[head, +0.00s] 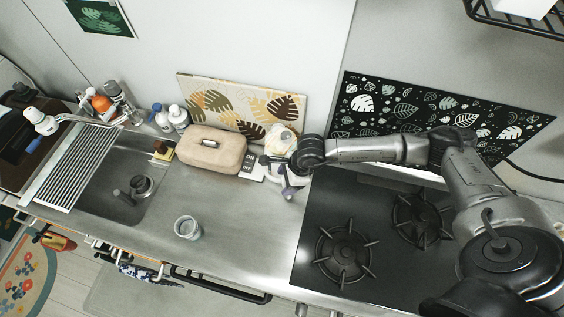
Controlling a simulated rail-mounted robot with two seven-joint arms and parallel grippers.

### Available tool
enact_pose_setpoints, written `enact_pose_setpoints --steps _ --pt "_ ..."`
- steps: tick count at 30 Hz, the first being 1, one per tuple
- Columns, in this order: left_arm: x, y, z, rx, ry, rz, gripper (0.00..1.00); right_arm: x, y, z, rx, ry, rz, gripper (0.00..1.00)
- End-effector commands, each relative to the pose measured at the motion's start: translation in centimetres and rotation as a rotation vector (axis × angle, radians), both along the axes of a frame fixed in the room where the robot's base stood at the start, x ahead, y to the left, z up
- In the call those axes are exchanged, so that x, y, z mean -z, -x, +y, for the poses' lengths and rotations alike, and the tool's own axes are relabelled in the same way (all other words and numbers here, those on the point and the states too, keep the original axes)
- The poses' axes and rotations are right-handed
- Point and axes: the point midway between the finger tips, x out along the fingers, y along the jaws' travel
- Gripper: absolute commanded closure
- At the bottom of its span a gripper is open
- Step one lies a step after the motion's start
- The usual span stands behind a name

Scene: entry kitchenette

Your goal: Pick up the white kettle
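A small white and cream object (281,137), which looks like the white kettle, stands at the back of the counter near the stove's left edge. It is partly hidden by my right gripper (279,175), so its handle and lower part do not show clearly. My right arm comes in from the right, over the stove. Its gripper is right at the front of the kettle and overlaps it in the picture. I cannot tell whether the fingers touch it or how far apart they are. My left gripper is out of view.
A beige box (211,150) stands left of the kettle, with an ON/OFF card (251,164) beside it. A leaf-patterned board (225,104) leans behind. A glass (187,228) stands on the front counter. The sink (120,185) is left; the stove (310,240) is right.

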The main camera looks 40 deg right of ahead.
Motion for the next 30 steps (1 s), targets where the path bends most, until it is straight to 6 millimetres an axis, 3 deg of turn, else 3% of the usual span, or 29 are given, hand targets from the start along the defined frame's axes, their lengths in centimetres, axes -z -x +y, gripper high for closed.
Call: enact_pose_setpoints --steps 2,20,30 --pt "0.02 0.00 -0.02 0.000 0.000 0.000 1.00 -0.01 0.01 -0.01 0.000 0.000 0.000 0.43" --pt "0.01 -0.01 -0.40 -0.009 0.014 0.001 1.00 -0.04 0.01 -0.03 0.000 0.000 0.000 1.00" --pt "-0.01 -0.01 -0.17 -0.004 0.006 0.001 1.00 -0.29 -0.17 -0.01 0.000 -0.001 -0.006 1.00"
